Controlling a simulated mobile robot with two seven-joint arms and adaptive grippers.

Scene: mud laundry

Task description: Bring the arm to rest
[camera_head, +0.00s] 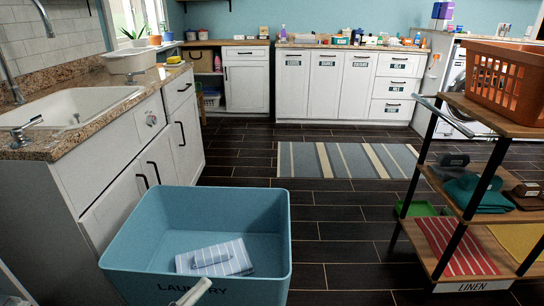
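Neither of my grippers can be made out in the head view. A pale rod-like part shows at the bottom edge in front of the blue laundry bin, and I cannot tell what it belongs to. The blue laundry bin (245,204) stands at the lower left, lettered LAUNDRY on its front. A folded blue-and-white striped cloth (228,262) lies flat on its floor, apart from any gripper.
A counter with a sink (75,108) runs along the left. A wooden shelf rack (466,205) with an orange basket (507,75) on top stands at the right. A striped rug (345,160) lies on the dark floor (345,235), which is clear between bin and rack.

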